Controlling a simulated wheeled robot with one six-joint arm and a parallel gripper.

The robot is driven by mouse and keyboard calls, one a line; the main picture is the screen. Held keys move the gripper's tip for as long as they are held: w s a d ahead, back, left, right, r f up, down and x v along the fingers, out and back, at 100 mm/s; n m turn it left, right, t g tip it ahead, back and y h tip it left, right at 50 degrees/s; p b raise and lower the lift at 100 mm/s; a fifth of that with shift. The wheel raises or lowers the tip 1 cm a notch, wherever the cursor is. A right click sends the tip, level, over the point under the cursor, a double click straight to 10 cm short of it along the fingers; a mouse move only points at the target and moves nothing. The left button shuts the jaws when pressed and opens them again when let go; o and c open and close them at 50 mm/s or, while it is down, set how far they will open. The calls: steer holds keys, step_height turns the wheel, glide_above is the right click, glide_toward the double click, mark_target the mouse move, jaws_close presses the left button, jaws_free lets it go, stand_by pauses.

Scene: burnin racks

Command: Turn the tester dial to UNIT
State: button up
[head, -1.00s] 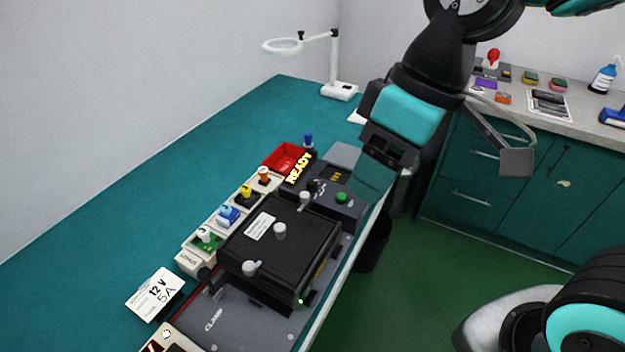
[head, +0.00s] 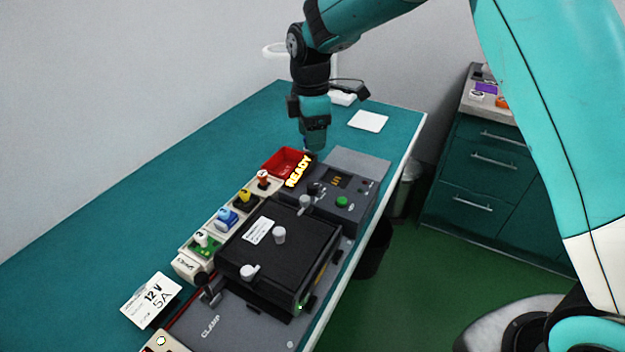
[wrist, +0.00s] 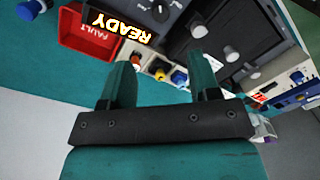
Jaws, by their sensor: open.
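The tester (head: 347,189) is a dark grey box with an amber display, a green button (head: 342,202) and a black dial (head: 316,188) on its left part. The dial also shows at the top of the wrist view (wrist: 160,12); its setting is too small to read. My gripper (head: 314,148) points down above the bench, behind the READY sign and near the red tray. In the wrist view my gripper (wrist: 162,68) is open with nothing between its fingers. It is apart from the dial.
A glowing READY sign (head: 298,171) stands beside the tester, in front of the red FAULT tray (head: 284,160). A black box with grey knobs (head: 278,255) sits in the clamp fixture. A row of coloured plungers (head: 227,216) runs along its left. Bench room is free at left.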

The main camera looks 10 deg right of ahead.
mark_target(313, 184)
steer(key=f+p, duration=0.1)
steer(key=f, duration=0.7)
steer(key=f+p, duration=0.1)
steer(key=f, duration=0.4)
steer(key=shift+s+p, duration=0.35)
steer(key=c, duration=0.9)
